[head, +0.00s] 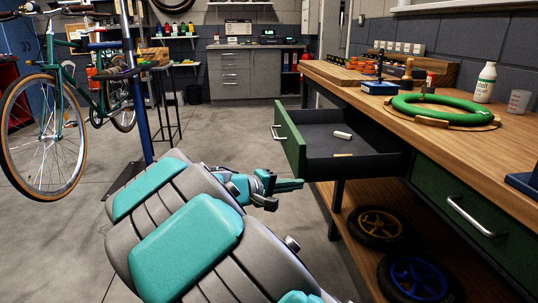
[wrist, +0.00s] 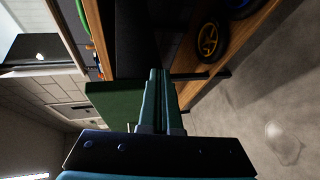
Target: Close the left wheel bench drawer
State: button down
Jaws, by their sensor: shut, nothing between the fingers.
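The left wheel bench drawer (head: 346,168) stands pulled out of the wooden workbench (head: 430,104). Its green front (head: 290,137) with a silver handle (head: 276,132) faces left in the head view. A small white roll and a tan piece lie inside it. My gripper (head: 290,185) is shut and empty, just in front of the drawer's near left corner and low beside its front. In the wrist view my shut fingers (wrist: 154,98) point toward the bench, with the green drawer front (wrist: 112,104) beside them on the left. I cannot tell whether they touch it.
A second green drawer (head: 475,212) at the right is shut. Wheels (head: 377,226) lie on the lower shelf. A green ring (head: 435,108), a white bottle (head: 485,83) and tools sit on the benchtop. A bicycle (head: 62,120) on a stand is at left. Floor left of the drawer is clear.

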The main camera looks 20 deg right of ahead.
jog(key=w+a+r+n+t+h+p, duration=0.1)
jog(key=w+a+n+t, duration=0.15)
jog(key=w+a, duration=0.3)
jog(key=w+a+r+n+t, duration=0.1)
jog(key=w+a+r+t, duration=0.1)
jog(key=w+a+t, duration=0.3)
jog(key=g+p, duration=0.1)
jog(key=g, duration=0.1)
send_near(288, 147)
jog(key=w+d, duration=0.2)
jog(key=w, duration=0.2)
jog(key=shift+s+d+r+p, duration=0.1)
jog(key=shift+s+d+p, duration=0.05)
jog(key=shift+d, duration=0.4)
jog(key=shift+s+d+p, duration=0.15)
jog(key=shift+d, duration=0.4)
jog(key=shift+s+d+r, duration=0.2)
jog(key=shift+s+d, duration=0.2)
jog(key=shift+s, duration=0.1)
jog(key=shift+w+d+f, duration=0.1)
jog(key=shift+d, duration=0.05)
